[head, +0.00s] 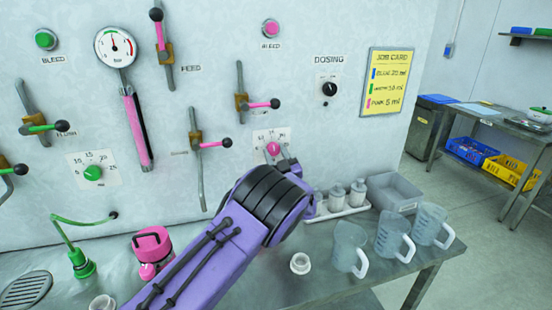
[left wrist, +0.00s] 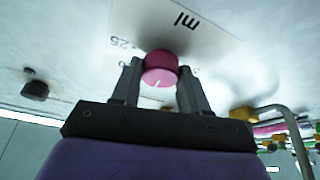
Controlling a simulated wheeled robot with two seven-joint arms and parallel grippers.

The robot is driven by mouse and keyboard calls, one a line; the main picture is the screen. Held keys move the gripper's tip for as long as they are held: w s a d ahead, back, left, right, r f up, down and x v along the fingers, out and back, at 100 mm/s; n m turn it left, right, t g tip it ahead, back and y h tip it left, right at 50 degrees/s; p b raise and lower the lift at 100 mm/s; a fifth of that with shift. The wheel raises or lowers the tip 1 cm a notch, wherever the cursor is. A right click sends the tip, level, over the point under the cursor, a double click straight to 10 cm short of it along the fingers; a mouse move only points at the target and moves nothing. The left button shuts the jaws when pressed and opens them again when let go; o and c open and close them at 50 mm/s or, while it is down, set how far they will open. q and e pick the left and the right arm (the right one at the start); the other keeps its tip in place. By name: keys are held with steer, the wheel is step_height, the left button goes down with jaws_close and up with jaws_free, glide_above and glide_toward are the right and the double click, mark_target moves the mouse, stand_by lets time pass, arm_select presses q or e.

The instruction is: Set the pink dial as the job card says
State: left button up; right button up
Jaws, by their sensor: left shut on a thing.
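The pink dial (head: 273,148) sits on a white scale plate (head: 284,134) on the wall. My left gripper (head: 284,157) reaches it from below right, and in the left wrist view the fingers (left wrist: 158,75) stand on both sides of the dial (left wrist: 160,62), shut on it. A white mark shows on the dial's face, but its reading is not clear. Part of the scale is hidden; a 25 shows upside down in the left wrist view. The yellow job card (head: 388,82) lists blue 20 ml, a green line too blurred to read surely, and pink 5 ml. My right gripper is not in view.
A green dial (head: 93,172) is on the wall at left. Lever valves with pink handles (head: 215,143) stand near my arm. Below are a pink container (head: 152,246), several clear jugs (head: 394,235), white bottles (head: 337,198) and a grey bin (head: 394,190) on the bench.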

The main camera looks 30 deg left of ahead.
arm_select(q)
steer(key=n+g+b, duration=0.1)
steer(key=n+b, duration=0.1)
steer(key=n+g+b, duration=0.1)
steer(key=n, duration=0.2)
steer(key=n+g+b, duration=0.1)
steer(key=n+b, duration=0.1)
steer(key=shift+f+g+y+b, duration=0.25)
steer(key=shift+g+y+b, duration=0.05)
steer(key=shift+y+b, duration=0.1)
steer(key=n+b, duration=0.1)
steer(key=n, duration=0.1)
steer(key=shift+w+d+r+n+g, duration=0.1)
steer(key=shift+n+g, duration=0.2)
steer(key=shift+g, duration=0.1)
steer(key=n+g+b, duration=0.1)
steer(key=n, duration=0.1)
steer(key=n+g+h+b, duration=0.1)
steer(key=n+b, duration=0.1)
steer(key=n, duration=0.1)
steer(key=shift+r, duration=0.15)
steer(key=n, duration=0.1)
steer(key=n+h+b, duration=0.1)
steer(key=n, duration=0.1)
steer(key=n+b, duration=0.1)
steer(key=shift+r+n+g+h, duration=0.25)
steer(key=shift+n+g+h, duration=0.15)
steer(key=shift+b, duration=0.3)
